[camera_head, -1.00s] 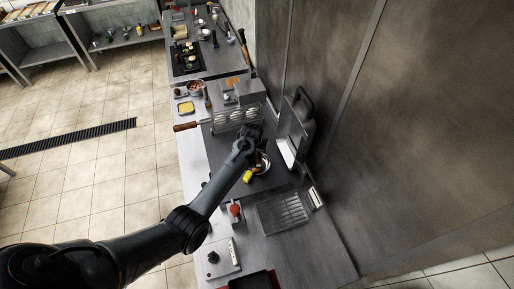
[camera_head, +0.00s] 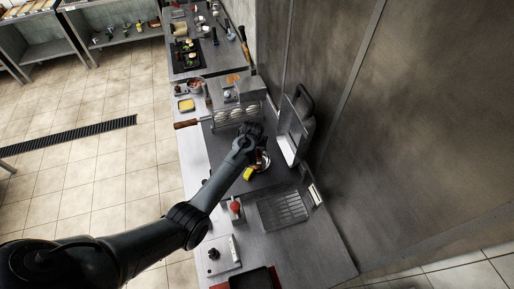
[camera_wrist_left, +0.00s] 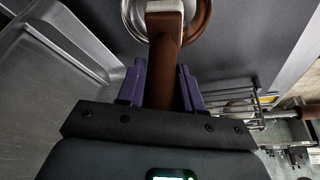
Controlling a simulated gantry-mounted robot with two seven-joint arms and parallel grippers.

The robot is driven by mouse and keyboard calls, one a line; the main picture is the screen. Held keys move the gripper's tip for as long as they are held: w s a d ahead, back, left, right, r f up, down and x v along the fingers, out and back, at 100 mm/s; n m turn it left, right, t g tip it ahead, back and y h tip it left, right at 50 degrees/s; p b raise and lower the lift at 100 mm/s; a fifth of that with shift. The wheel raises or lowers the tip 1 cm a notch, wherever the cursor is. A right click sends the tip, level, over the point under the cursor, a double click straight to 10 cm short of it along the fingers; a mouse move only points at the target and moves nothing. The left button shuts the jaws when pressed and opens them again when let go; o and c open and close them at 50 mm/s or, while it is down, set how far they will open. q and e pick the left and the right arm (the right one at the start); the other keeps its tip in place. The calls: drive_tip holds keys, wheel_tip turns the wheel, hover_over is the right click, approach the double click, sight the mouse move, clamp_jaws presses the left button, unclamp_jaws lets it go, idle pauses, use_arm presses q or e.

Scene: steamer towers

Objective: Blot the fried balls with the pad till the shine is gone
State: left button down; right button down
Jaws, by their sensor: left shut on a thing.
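My left gripper (camera_head: 250,136) reaches over the counter, and its arm hides part of what lies below. In the left wrist view the purple fingers of the left gripper (camera_wrist_left: 161,84) are shut on a brown handle (camera_wrist_left: 163,60). The handle leads to a round, metal-rimmed pan (camera_wrist_left: 134,12), cut off by the top edge. In the head view the pan (camera_head: 264,161) shows partly beside the gripper. A small yellow block (camera_head: 248,174), perhaps the pad, lies close to it. Several pale round balls (camera_head: 237,115) sit in a wire basket beyond the gripper. Their shine cannot be judged.
The basket's wooden handle (camera_head: 186,124) sticks out over the counter's left edge. A metal appliance with a black handle (camera_head: 302,100) stands at the right by the wall. A wire rack (camera_head: 284,211) and a white panel with a knob (camera_head: 218,257) lie nearer. A yellow-filled tray (camera_head: 186,105) stands farther back.

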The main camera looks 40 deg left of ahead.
use_arm(q)
drive_tip(key=shift+f, duration=0.4)
idle(3.8)
idle(0.5)
drive_tip(key=c, duration=0.7)
unclamp_jaws()
drive_tip(key=shift+o, duration=0.2)
drive_tip(key=shift+r, duration=0.1)
drive_tip(key=v, duration=1.2)
drive_tip(key=s+d+r+m+p, duration=0.1)
drive_tip(key=s+d, duration=0.4)
drive_tip(key=s, duration=0.5)
drive_tip(key=s+d+r+m+h+p, duration=0.1)
drive_tip(key=s+d, duration=0.4)
drive_tip(key=s, duration=0.6)
drive_tip(key=s+d+r+m+h+p, duration=0.1)
drive_tip(key=s+d+m+p, duration=0.2)
drive_tip(key=s+d, duration=0.3)
drive_tip(key=s+m, duration=0.1)
drive_tip(key=s, duration=0.3)
drive_tip(key=shift+s+r+m, duration=0.35)
drive_tip(key=shift+r+m, duration=0.05)
